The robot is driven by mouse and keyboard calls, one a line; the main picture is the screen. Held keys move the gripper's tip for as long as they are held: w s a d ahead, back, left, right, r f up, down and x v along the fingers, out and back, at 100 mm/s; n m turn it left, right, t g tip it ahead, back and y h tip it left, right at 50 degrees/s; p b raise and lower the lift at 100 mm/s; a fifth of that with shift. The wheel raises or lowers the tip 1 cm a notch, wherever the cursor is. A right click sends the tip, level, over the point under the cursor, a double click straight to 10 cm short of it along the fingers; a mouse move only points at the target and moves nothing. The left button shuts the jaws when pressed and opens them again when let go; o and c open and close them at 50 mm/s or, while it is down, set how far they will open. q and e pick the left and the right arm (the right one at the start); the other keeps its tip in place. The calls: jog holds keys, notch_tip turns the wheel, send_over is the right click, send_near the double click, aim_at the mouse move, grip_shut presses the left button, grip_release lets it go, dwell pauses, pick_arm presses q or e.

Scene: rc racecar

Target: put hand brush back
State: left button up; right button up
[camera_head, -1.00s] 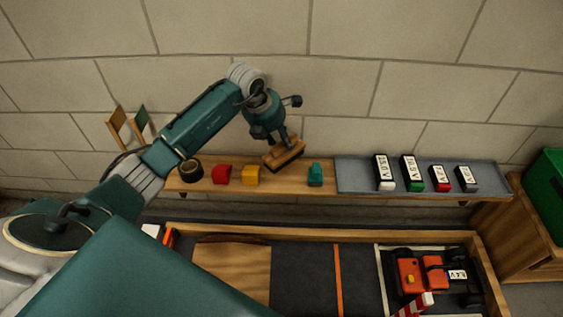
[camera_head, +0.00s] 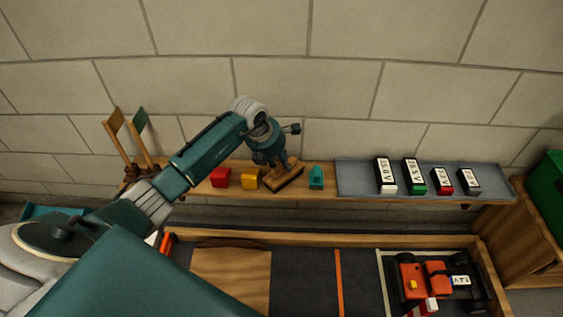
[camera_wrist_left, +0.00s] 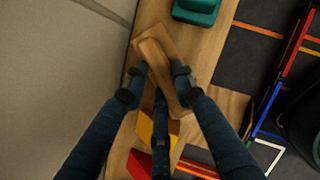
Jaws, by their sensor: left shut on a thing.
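The hand brush (camera_head: 286,177) has a wooden body with a dark underside. It is at the wooden shelf (camera_head: 205,187), between the yellow block and the teal block. My left gripper (camera_head: 281,163) is shut on the brush from above. In the left wrist view the brush (camera_wrist_left: 157,48) sits between the two fingertips (camera_wrist_left: 154,84), tilted across the shelf's length. The brush is low over the shelf or touching it; I cannot tell which. My right gripper is not in view.
A red block (camera_head: 220,177), a yellow block (camera_head: 250,178) and a teal block (camera_head: 316,177) stand on the shelf. A grey mat (camera_head: 350,178) holds several labelled batteries. Below is a walled track with an orange car (camera_head: 412,276). Two small flags (camera_head: 140,119) stand at left.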

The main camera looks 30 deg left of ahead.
pick_arm(q)
jog(key=o, duration=1)
jog(key=shift+o, duration=0.2)
